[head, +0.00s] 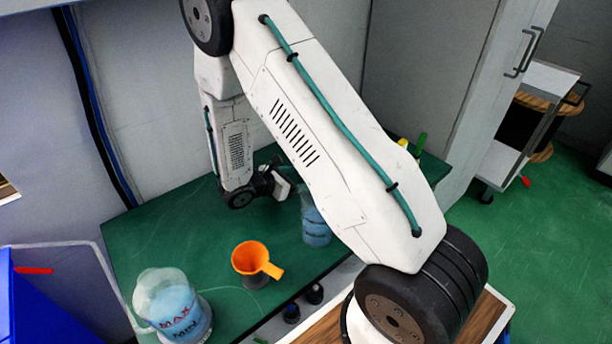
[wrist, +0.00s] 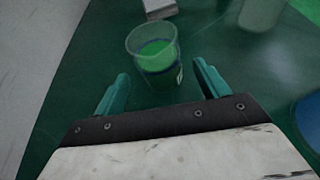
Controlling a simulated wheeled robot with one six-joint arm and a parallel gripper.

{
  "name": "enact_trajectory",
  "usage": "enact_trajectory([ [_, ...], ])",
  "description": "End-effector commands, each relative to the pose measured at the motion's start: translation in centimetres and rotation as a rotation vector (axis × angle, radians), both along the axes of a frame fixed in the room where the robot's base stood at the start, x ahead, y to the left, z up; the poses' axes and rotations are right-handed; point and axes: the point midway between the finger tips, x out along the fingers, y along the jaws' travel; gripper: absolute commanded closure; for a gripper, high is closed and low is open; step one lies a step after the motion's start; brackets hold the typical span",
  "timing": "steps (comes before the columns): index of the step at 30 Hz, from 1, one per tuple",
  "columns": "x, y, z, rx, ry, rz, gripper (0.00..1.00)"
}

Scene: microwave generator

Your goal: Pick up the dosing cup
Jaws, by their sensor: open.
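A clear cup with green contents (wrist: 153,57), which I take as the dosing cup, stands upright on the green table in the wrist view. My gripper (wrist: 160,74) is open, its two teal fingers apart. The cup is ahead of the palm, with its lower part near the gap between the fingertips. I cannot tell whether a finger touches it. In the head view the wrist end (head: 268,184) is low over the table, and my arm hides the fingertips and this cup.
A clear vessel with blue contents (head: 316,228) stands near my wrist. An orange funnel (head: 250,258) and a larger jar marked MAX (head: 172,308) stand at the front left. A pale block (wrist: 160,8) lies beyond the cup. The wall (head: 150,110) runs behind the table.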

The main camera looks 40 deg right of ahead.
Motion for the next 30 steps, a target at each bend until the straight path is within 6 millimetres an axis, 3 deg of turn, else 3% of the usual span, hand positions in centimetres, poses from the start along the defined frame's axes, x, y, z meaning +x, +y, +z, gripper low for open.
enact_trajectory([
  [6, 0.0, -2.7, -1.1, 0.001, 0.001, -0.002, 0.26],
  [14, 0.0, -3.1, -1.2, 0.001, -0.001, -0.001, 0.26],
  [20, 0.0, -3.0, -1.2, 0.001, -0.001, -0.001, 0.76],
  [30, 0.0, -3.0, -1.2, 0.0, -0.001, -0.001, 0.77],
])
